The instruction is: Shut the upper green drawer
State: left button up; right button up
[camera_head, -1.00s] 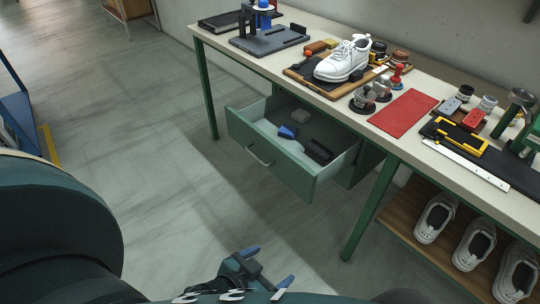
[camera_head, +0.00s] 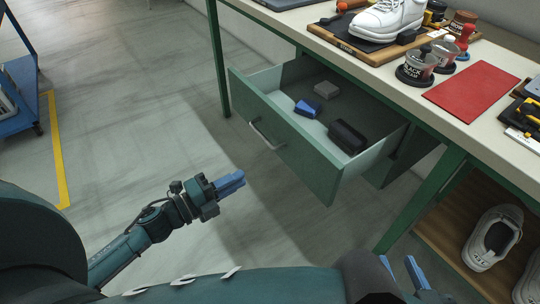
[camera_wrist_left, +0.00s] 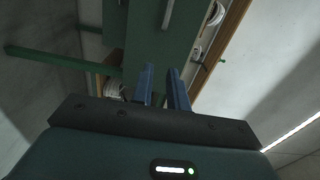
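The upper green drawer (camera_head: 300,150) stands pulled out from under the workbench, its front facing me. Its grey bar handle (camera_head: 265,134) is on the front. A grey block, a blue object and a black object lie inside. My left gripper (camera_head: 236,180) is in front of and below the drawer front, apart from it and empty. In the left wrist view its two blue fingers (camera_wrist_left: 162,85) have a narrow gap between them, with green panels and a bar beyond. My right gripper (camera_head: 402,270) is at the bottom edge, its blue fingers apart, partly hidden by my own body.
The workbench top (camera_head: 395,78) holds a white shoe (camera_head: 385,18), jars and a red mat (camera_head: 472,92). A green table leg (camera_head: 425,205) stands right of the drawer. White shoes sit on a low wooden shelf (camera_head: 455,215). The floor left of the drawer is clear.

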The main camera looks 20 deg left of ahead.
aim_at(292, 150)
pick_arm(q)
jog(key=shift+w, duration=0.2)
jog(key=shift+c, duration=0.6)
jog(key=shift+w+d, duration=0.3)
jog(key=shift+c, duration=0.8)
jog(key=x, duration=1.2)
jog(key=shift+w+d, duration=0.15)
jog(key=shift+d, duration=0.25)
grip_shut()
